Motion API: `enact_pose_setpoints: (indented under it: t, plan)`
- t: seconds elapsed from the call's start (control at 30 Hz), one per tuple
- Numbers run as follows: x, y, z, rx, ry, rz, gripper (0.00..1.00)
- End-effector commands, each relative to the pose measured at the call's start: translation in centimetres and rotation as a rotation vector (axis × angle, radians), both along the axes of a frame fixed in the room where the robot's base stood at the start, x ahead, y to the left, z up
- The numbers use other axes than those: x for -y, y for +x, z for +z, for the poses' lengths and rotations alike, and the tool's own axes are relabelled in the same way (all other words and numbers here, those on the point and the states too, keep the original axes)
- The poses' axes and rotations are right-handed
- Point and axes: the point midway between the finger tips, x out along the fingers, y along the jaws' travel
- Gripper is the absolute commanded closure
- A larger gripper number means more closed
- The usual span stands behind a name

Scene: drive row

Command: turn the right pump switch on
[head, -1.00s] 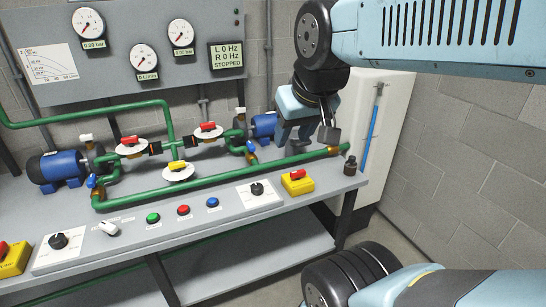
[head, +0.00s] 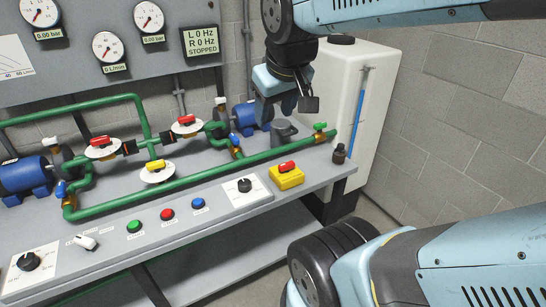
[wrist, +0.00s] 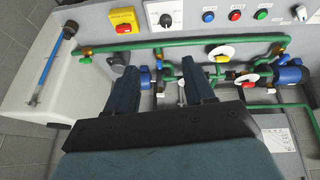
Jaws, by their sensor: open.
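The right pump switch is a yellow box with a red handle (head: 286,176) on the bench's right front. It also shows in the wrist view (wrist: 124,19), near the top. Its red handle lies across the box. The display (head: 200,42) reads L 0 Hz, R 0 Hz, STOPPED. The blue right pump motor (head: 250,115) stands behind the green pipework. My gripper (head: 276,108) points downward above the bench's back right, behind the switch and apart from it. In the wrist view its two fingers (wrist: 188,78) are spread with nothing between them.
A black dial (head: 244,185) on a white plate sits left of the switch. Green pipes and a green-handled valve (head: 321,128) run behind it. Coloured buttons (head: 167,215) line the front.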

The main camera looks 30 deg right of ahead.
Motion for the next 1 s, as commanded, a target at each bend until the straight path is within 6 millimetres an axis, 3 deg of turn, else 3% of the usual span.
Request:
enact_pose_setpoints:
  t: [0.27,0.57,1.0]
  plan:
    - [2.6,6.0,-2.5,-0.154,-0.233,0.228,0.47]
    - [5.6,12.3,-6.7,-0.336,-0.429,0.533,0.47]
    - [9.7,20.4,-16.3,-0.584,-0.586,1.058,0.47]
